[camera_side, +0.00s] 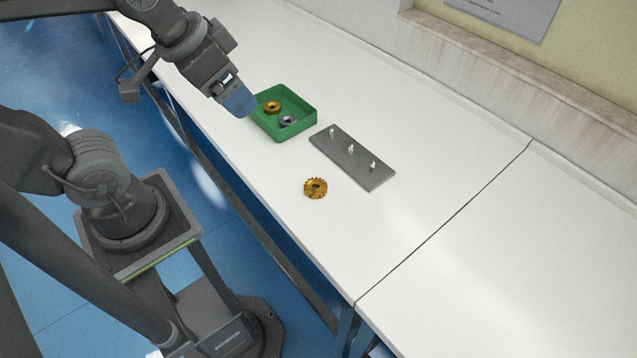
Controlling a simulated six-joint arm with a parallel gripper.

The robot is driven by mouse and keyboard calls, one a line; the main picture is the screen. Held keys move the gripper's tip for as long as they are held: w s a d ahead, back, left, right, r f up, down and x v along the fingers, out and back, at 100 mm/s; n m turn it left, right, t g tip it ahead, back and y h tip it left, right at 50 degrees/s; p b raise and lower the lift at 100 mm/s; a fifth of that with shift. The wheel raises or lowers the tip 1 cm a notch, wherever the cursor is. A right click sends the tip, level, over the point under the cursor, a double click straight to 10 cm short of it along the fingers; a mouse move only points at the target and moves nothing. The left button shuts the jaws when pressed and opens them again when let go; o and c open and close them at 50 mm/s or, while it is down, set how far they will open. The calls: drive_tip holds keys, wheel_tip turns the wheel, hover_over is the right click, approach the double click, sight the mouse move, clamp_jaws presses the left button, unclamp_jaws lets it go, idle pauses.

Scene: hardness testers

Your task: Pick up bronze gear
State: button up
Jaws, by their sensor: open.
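A bronze gear (316,188) with a toothed rim lies flat on the white table, in front of the grey peg plate. A second bronze-coloured round part (272,107) lies inside the green tray (303,128), beside a silver round part (288,121). My gripper (241,103), with blue fingers, is above the table at the left edge of the green tray. It is open; the gap between its fingers is hard to see from this side. I see nothing held in it. It is apart from the gear on the table, up and to the left of it.
A grey plate (345,165) with three upright pegs lies right of the tray; the pegs look bare. The white table (450,190) is clear to the right, with a seam across it. A wall runs along the back.

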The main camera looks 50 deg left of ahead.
drive_tip(key=w+f+m+g, duration=0.3)
drive_tip(key=w+f+m, duration=0.3)
drive_tip(key=w+m, duration=0.2)
drive_tip(key=m+g, duration=0.2)
drive_tip(key=m, duration=0.7)
hover_over(316, 183)
drive_tip(key=s, duration=0.1)
drive_tip(key=f, duration=1.3)
drive_tip(key=d+f, duration=0.1)
drive_tip(key=f, duration=0.6)
drive_tip(key=shift+f, duration=0.1)
drive_tip(key=shift+w+a+f, duration=0.1)
drive_tip(key=shift+f, duration=1.2)
drive_tip(key=shift+w+a+f, duration=0.1)
drive_tip(key=shift+f, duration=1.2)
drive_tip(key=shift+c, duration=0.5)
drive_tip(key=c, duration=1.1)
